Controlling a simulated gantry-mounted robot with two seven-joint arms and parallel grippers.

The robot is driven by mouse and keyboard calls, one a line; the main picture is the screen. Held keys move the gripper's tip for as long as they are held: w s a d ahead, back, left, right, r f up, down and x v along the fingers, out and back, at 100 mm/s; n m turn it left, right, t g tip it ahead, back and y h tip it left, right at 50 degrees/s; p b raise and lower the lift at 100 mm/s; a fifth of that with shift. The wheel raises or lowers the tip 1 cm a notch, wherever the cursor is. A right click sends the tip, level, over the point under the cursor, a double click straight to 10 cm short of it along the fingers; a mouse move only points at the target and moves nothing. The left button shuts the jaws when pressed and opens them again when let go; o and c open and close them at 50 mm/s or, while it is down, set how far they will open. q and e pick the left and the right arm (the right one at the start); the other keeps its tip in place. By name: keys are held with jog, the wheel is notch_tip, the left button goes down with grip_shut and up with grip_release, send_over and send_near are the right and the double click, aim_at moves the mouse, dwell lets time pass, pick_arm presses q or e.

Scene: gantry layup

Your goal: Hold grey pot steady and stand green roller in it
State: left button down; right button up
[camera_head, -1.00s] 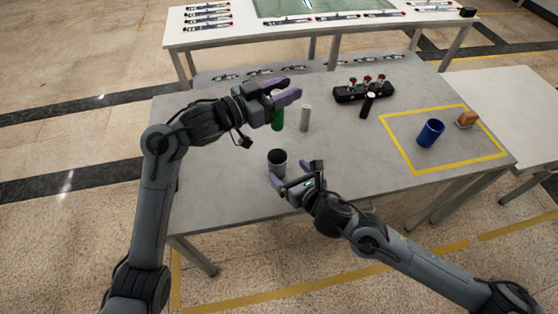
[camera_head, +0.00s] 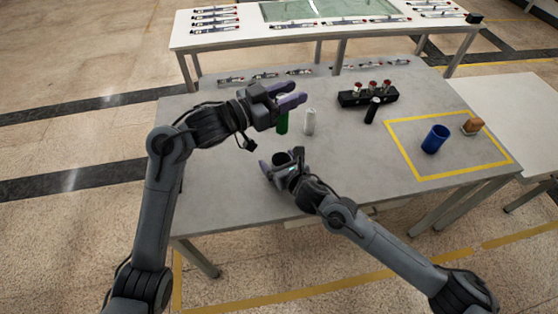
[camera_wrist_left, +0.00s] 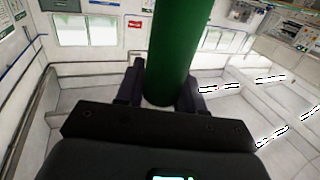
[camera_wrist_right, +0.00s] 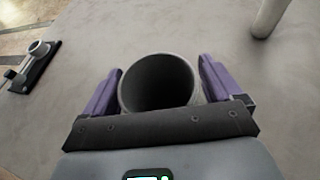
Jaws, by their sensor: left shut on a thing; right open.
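My left gripper (camera_head: 302,95) is shut on the green roller (camera_head: 283,124), which hangs upright below the fingers beside a white cylinder. I cannot tell whether its lower end touches the table. In the left wrist view the green roller (camera_wrist_left: 178,50) stands between the two fingers. The grey pot (camera_head: 280,157) stands on the table, partly hidden by my right gripper (camera_head: 281,161). In the right wrist view the open, empty-looking mouth of the grey pot (camera_wrist_right: 158,83) lies between the open fingers, with a finger on each side.
The white cylinder (camera_head: 309,121) stands just right of the green roller. A black rack with red-topped items (camera_head: 367,95) and a dark cylinder (camera_head: 372,110) are further right. A blue cup (camera_head: 435,139) and an orange-brown block (camera_head: 472,126) are at the yellow-taped square (camera_head: 450,174).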

jog(key=c, duration=1)
pick_arm(q)
notch_tip(320, 180, down, 12)
jog(key=shift+f, duration=0.25)
dwell(0.9)
jog(key=c, duration=0.8)
grip_release()
jog(key=shift+o, duration=0.9)
jog(key=shift+s, duration=0.1)
jog(key=v, duration=1.2)
jog(key=shift+a, duration=0.1)
